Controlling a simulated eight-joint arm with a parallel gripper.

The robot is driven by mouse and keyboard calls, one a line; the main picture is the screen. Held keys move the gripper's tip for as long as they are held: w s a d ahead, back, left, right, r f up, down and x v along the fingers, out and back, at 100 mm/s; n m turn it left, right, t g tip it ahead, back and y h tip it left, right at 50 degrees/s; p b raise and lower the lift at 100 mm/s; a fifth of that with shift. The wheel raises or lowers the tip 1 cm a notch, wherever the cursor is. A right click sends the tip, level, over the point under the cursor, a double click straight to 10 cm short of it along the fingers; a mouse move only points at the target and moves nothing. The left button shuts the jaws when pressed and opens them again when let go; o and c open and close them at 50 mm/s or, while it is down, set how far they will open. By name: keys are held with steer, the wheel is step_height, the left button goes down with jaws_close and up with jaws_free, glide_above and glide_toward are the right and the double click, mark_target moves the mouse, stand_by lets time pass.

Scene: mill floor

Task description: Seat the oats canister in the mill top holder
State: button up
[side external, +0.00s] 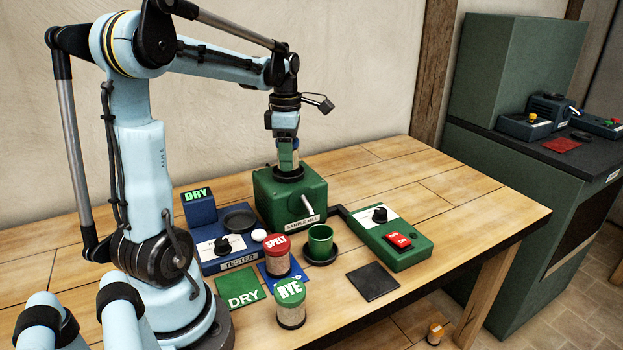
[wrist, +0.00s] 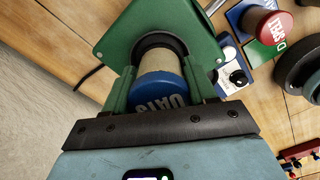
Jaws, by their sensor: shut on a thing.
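The oats canister (wrist: 160,92) has a blue lid marked OATS and a tan body. It stands between the green fingers of my gripper (wrist: 163,68) in the wrist view, and the gripper is shut on it. Its far end meets the black ring of the mill top holder (wrist: 165,42); whether it is fully down in the ring cannot be told. In the side view my gripper (side external: 288,157) points straight down over the green sample mill (side external: 290,203), just above the black holder (side external: 289,175). The fingers mostly hide the canister there.
A blue tester (side external: 222,262) stands left of the mill. A red-lidded spelt canister (side external: 277,258) and a green-lidded rye canister (side external: 290,304) stand in front. A green cup (side external: 320,241), a switch box (side external: 393,241) and a dark pad (side external: 373,281) are right. The table's right end is clear.

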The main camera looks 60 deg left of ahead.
steer(key=shift+f, duration=0.6)
steer(key=o, duration=1)
steer(key=shift+o, duration=0.2)
steer(key=shift+r, duration=5.5)
steer(key=shift+d, duration=0.1)
